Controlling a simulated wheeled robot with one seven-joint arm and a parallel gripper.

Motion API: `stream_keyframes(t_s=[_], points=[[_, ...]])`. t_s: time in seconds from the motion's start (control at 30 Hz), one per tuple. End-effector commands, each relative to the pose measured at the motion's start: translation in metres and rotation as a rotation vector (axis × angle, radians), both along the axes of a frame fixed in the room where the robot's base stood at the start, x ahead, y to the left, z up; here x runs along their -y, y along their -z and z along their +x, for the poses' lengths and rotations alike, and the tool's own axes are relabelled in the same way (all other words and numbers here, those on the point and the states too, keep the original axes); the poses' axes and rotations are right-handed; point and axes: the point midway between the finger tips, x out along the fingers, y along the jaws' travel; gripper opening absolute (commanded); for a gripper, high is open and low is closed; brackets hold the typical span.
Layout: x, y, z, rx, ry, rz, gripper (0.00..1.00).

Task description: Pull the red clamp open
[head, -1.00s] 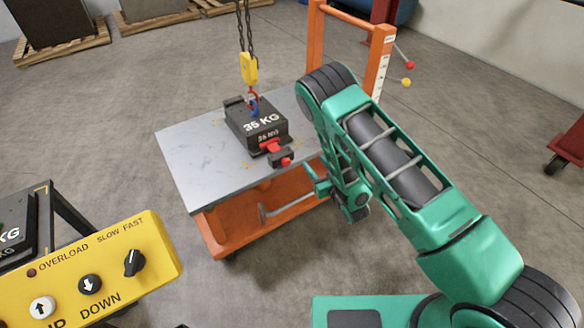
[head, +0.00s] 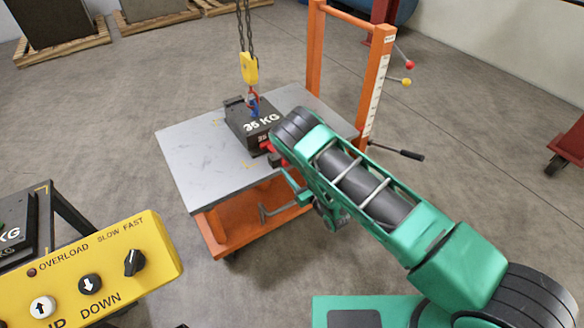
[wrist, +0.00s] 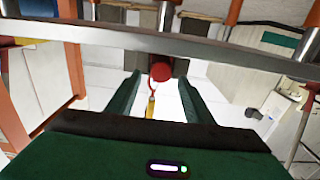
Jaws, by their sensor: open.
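The red clamp (head: 278,158) sits at the near right edge of the cart top, beside the black 35 KG block (head: 250,124). My arm covers most of it in the head view. My gripper (wrist: 160,82) is open, its two green fingers apart in the wrist view. A round red end (wrist: 160,71) shows between the fingertips there, looking like part of the clamp. I cannot tell whether the fingers touch it. Whether the clamp is open or shut is hidden.
The block hangs at or rests under a yellow hoist hook (head: 249,68) with chains. The orange cart's upright handle frame (head: 376,85) stands close behind my arm. A yellow control pendant (head: 100,270) is at lower left. Bare grey floor lies around the cart.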

Motion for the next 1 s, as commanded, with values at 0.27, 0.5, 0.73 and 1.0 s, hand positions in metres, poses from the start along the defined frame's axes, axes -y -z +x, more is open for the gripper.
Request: stream_keyframes(t_s=[0.27,0.5,0.73,1.0], points=[[-0.014,0.000,0.020,-0.001,0.000,0.001,0.47],[-0.015,0.000,0.022,-0.002,0.001,-0.001,0.47],[-0.015,0.000,0.022,-0.001,0.001,-0.001,0.09],[-0.018,0.000,0.022,-0.001,-0.006,-0.002,0.00]])
